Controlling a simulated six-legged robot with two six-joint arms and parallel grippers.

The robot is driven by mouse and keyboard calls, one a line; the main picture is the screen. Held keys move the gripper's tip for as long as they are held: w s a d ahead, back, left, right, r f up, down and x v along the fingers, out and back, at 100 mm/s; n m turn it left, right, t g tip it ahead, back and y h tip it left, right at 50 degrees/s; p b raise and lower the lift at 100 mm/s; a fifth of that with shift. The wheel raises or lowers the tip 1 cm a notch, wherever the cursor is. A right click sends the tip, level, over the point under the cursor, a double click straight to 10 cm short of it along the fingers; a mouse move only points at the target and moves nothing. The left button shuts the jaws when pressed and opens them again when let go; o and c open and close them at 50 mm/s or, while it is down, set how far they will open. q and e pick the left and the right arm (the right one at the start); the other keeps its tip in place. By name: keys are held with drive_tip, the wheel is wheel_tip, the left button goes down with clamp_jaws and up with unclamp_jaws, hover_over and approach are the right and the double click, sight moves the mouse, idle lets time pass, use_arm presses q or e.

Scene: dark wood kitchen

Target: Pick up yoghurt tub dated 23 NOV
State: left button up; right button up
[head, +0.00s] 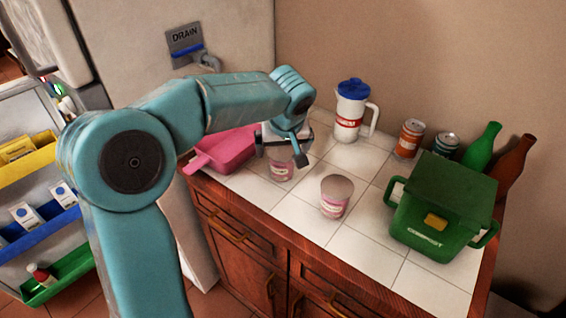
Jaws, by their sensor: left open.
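Two yoghurt tubs with pink-and-white labels stand on the white tiled counter (312,222). The near tub (334,205) is upright in the open with a grey-brown lid. The far tub (280,172) is upright to its left and farther back, its upper part hidden by my left gripper (283,151). The left gripper is open and points down at the far tub, its fingers around or just above the top; I cannot tell whether they touch it. The dates on both tubs are too small to read. My right gripper is not in view.
A pink tray (225,152) lies left of the far tub. A white jug with a blue lid (350,112), cans (409,138), green (483,147) and brown (513,166) bottles and a green compost bin (440,208) stand right. The counter's front edge is close to the near tub.

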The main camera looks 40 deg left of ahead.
sight(282, 152)
use_arm(q)
drive_tip(key=shift+a+f, duration=0.2)
drive_tip(key=shift+f, duration=0.25)
drive_tip(key=x, duration=0.5)
drive_tip(key=shift+w+a+r+p, duration=0.15)
drive_tip(key=shift+w+a+p, duration=0.05)
drive_tip(key=shift+w+p, duration=0.1)
drive_tip(key=c, duration=1.1)
